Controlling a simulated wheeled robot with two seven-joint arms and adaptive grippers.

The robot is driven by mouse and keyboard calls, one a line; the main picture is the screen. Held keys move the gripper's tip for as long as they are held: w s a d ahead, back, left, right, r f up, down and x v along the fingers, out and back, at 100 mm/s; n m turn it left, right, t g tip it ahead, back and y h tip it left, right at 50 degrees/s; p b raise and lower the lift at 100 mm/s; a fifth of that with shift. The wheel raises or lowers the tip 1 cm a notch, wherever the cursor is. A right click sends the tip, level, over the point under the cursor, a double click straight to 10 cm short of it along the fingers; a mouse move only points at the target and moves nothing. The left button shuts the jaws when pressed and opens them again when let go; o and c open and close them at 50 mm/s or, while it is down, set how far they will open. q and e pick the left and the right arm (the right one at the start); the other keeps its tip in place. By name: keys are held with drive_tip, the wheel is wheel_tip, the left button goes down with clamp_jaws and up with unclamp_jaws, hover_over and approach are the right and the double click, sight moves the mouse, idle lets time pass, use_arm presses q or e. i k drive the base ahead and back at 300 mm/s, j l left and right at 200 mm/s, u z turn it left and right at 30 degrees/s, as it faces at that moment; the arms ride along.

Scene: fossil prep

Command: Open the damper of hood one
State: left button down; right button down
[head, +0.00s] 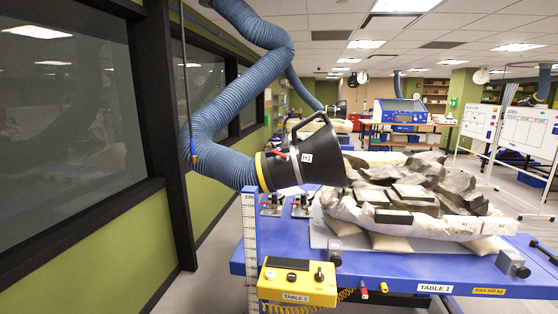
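Hood one is a black cone-shaped hood (318,158) labelled H1, hanging on a thick blue ribbed hose (222,105) at the middle left in the head view. It is tilted, with its wide mouth facing right toward the rock-laden table. A small red damper lever (278,153) sits on the hood's side near the yellow collar (261,172). The damper plate inside is hidden, so I cannot tell its position from here. Neither of my grippers can be made out in this view.
A blue table (390,268) marked TABLE 1 carries a large fossil block (440,185) beside the hood. A yellow control box (297,283) and an upright white ruler post (249,240) stand at its near left corner. A window wall (75,120) runs along the left.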

sight(285, 158)
drive_tip(key=i+j+z, duration=0.65)
drive_tip(key=j, duration=0.15)
drive_tip(key=i+j+z, duration=0.3)
drive_tip(key=j, duration=0.2)
